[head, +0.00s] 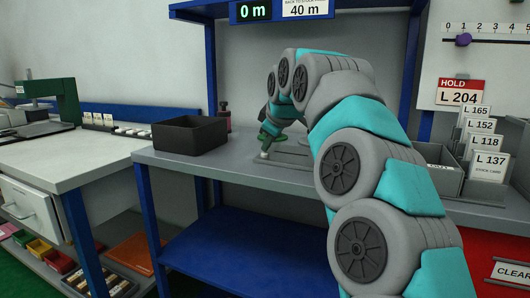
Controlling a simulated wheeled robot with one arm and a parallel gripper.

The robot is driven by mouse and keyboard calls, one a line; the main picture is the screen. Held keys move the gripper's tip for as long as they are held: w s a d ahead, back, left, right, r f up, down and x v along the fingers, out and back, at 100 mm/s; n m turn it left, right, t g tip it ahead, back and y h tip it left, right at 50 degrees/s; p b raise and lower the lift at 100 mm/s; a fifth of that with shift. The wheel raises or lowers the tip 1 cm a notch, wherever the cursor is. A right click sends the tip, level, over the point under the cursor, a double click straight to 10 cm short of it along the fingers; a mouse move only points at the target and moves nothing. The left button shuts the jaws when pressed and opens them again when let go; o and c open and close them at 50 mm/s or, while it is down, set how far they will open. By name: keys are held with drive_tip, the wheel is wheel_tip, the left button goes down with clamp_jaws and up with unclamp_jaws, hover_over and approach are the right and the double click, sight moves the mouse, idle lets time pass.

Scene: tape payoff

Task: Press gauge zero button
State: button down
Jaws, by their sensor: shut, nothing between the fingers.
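The length gauge display (254,11) hangs at the top of the blue frame and reads 0 m in green digits. My gripper (265,152) is at the end of my grey and teal arm, low over the grey bench, pointing down and shut with nothing held. Its tips are small in the picture and partly covered by my arm. They are at or just above a flat grey plate (291,156) on the bench. I cannot make out the zero button, and cannot tell whether the tips touch anything.
A black open bin (190,135) stands on the bench left of my gripper. A dark red-black post (224,115) stands behind it. Stock cards (488,165) and a grey box (440,172) are at the right. A left table (60,160) carries a green machine (52,98).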

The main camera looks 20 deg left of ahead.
sight(268, 158)
drive_tip(key=shift+r, duration=0.1)
drive_tip(key=shift+r+p, duration=0.75)
drive_tip(key=shift+p, duration=0.15)
drive_tip(key=shift+r+p, duration=0.95)
drive_tip(key=shift+r, duration=0.2)
drive_tip(key=shift+w+r, duration=0.15)
drive_tip(key=shift+r, duration=1.15)
drive_tip(key=shift+s, duration=0.2)
